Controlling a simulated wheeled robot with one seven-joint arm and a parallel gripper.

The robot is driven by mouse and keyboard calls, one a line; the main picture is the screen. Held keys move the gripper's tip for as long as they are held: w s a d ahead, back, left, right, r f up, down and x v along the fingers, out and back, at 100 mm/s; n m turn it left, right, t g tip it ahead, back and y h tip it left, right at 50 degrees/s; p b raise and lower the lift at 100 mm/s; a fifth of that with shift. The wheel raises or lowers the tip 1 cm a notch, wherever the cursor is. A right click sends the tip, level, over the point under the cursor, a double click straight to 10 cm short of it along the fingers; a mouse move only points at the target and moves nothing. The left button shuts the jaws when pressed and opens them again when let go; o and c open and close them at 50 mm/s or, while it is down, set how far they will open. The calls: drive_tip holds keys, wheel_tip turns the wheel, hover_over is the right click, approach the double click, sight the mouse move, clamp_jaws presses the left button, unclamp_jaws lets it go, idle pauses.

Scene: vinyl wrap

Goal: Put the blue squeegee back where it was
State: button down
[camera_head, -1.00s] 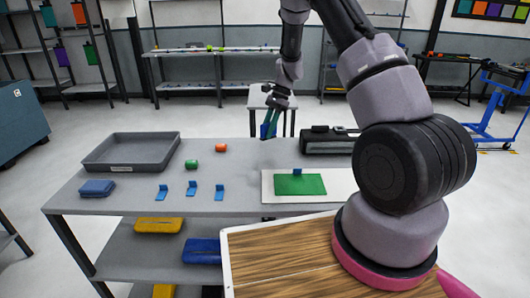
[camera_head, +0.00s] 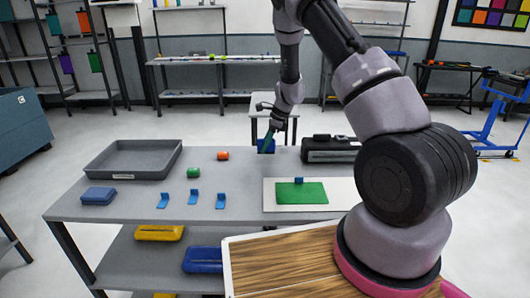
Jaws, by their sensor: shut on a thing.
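My gripper (camera_head: 267,141) is over the back edge of the grey table, left of the black case. It is shut on a blue piece, which I take to be the blue squeegee (camera_head: 265,147). The piece is small and partly hidden by the fingers, and I cannot tell whether it touches the table. Three small blue angled pieces (camera_head: 193,197) stand in a row at the front middle of the table. A similar blue piece (camera_head: 299,181) stands at the back edge of a green sheet (camera_head: 302,194) on a white board.
A grey tray (camera_head: 133,174) is at the table's back left, with a blue block (camera_head: 98,195) in front. A green roll (camera_head: 193,173) and an orange roll (camera_head: 223,155) lie near the middle. The black case (camera_head: 330,150) is at the back right. Bare tabletop (camera_head: 245,178) lies between rolls and board.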

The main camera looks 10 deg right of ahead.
drive_tip(key=shift+f, duration=1.3)
drive_tip(key=shift+f, duration=0.15)
drive_tip(key=c, duration=0.7)
unclamp_jaws()
